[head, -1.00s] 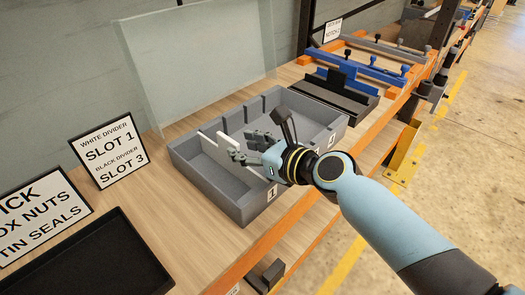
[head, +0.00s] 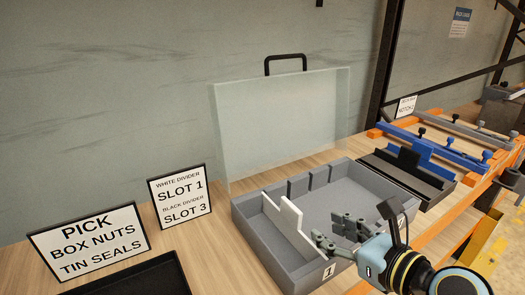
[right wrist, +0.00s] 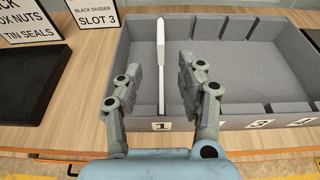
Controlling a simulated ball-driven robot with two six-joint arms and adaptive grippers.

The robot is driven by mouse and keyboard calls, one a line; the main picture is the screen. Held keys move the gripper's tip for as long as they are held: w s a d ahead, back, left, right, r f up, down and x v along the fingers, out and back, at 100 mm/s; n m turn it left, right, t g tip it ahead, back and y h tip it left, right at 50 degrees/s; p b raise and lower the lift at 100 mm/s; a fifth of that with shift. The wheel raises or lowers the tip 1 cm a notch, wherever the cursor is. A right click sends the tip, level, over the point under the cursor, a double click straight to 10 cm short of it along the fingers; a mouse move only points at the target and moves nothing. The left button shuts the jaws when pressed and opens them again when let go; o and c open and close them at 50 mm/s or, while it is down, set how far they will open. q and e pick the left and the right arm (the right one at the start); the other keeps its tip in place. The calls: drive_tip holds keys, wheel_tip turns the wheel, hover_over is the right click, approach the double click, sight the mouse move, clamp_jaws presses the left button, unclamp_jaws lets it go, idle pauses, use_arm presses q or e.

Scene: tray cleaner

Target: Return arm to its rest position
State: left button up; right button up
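The grey tray (head: 345,185) stands on the wooden bench, with slot ribs along its back wall and numbered labels on its front. The white divider (head: 284,222) stands upright in the tray at the slot labelled 1, running front to back; it also shows in the right wrist view (right wrist: 161,60). My right gripper (head: 338,234) is open at the tray's front side. In the right wrist view its fingers (right wrist: 160,75) are spread apart, with the divider visible between them and no finger touching it. My left gripper is not in view.
A clear panel (head: 280,125) with a black handle stands behind the tray. A sign (head: 180,197) reads white divider slot 1, black divider slot 3. A pick sign (head: 90,242) and a black tray (head: 130,278) are at left. Blue and black fixtures (head: 440,155) stand at right.

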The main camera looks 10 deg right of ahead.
drive_tip(key=s+a+n+g, duration=0.2)
drive_tip(key=s+n+g, duration=0.6)
drive_tip(key=n, duration=1.1)
drive_tip(key=s+d+r+n+g+h, duration=0.1)
drive_tip(key=s+d+n+h, duration=0.25)
drive_tip(key=s+n, duration=0.3)
drive_tip(key=s+d+n+g+h, duration=0.1)
drive_tip(key=s+d+n+h, duration=0.1)
drive_tip(key=s+d+n, duration=0.4)
wheel_tip(320, 180, down, 33)
drive_tip(key=s+d+g+b, duration=0.2)
drive_tip(key=b, duration=0.6)
drive_tip(key=s+f+b, duration=0.6)
drive_tip(key=s+f, duration=1.3)
drive_tip(key=f, duration=0.4)
drive_tip(key=shift+d+f+n+g, duration=0.25)
drive_tip(key=shift+d+n+g, duration=0.1)
drive_tip(key=shift+d+g, duration=0.05)
